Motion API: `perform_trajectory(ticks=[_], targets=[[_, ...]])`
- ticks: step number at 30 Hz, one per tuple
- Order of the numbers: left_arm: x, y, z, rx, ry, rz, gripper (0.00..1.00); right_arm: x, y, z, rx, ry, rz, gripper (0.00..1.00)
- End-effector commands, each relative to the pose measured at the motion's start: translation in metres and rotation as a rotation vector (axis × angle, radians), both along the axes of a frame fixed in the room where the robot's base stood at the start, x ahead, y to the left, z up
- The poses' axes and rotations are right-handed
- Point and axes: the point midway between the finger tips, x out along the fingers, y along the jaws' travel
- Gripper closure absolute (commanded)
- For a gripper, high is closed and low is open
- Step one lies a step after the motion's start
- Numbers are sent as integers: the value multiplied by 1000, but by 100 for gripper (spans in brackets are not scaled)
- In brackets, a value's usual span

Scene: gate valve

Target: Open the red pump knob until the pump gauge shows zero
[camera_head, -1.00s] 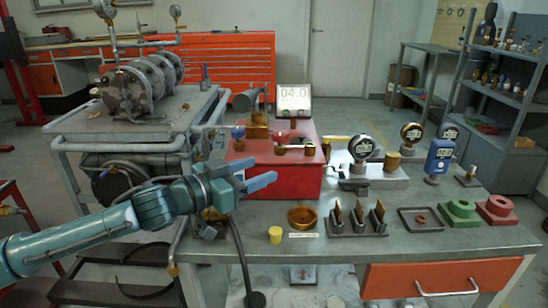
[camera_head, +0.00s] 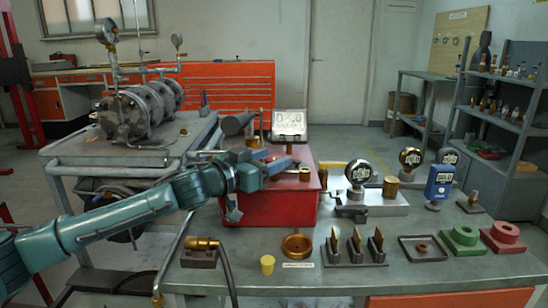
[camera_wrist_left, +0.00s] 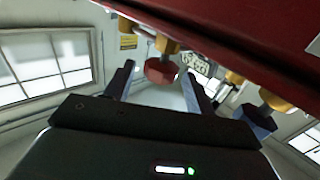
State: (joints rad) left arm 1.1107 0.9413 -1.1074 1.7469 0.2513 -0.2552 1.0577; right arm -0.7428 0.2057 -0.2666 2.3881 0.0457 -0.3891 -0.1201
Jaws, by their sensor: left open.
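The red knob (camera_wrist_left: 160,72) is a faceted cap on a brass stem in the left wrist view. It lies between the two spread fingers of my left gripper (camera_wrist_left: 157,90), with gaps on both sides. In the head view, my left gripper (camera_head: 268,167) reaches over the red pump box (camera_head: 268,208) from the left and largely covers the knob there. The gauge (camera_head: 289,125) is a bright display panel standing at the back of the box. Its digits are lit but too small to read surely. My right gripper is not in view.
More brass fittings (camera_wrist_left: 273,100) hang near the box in the wrist view. Right of the box stand round dial gauges (camera_head: 360,173) and a blue meter (camera_head: 439,182). A brass dish (camera_head: 297,245) and a yellow cap (camera_head: 267,264) sit in front on the bench.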

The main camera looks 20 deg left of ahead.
Motion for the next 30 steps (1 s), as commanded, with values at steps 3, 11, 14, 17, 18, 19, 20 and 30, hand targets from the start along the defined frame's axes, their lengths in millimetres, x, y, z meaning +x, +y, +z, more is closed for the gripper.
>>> perform_trajectory(ticks=[3,11,14,17,18,19,20,30], targets=[[10,-5,0,0,-1,0,45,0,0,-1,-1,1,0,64],[14,-8,0,0,0,-1,45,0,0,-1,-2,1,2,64],[13,-8,0,0,0,-1,45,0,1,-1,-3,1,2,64],[13,-8,0,0,0,-1,53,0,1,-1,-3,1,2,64],[13,-8,0,0,0,-1,56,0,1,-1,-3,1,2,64],[13,-8,0,0,0,-1,59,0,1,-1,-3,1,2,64],[13,-8,0,0,0,-1,61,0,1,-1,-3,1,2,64],[13,-7,0,0,0,0,89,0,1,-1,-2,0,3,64]])
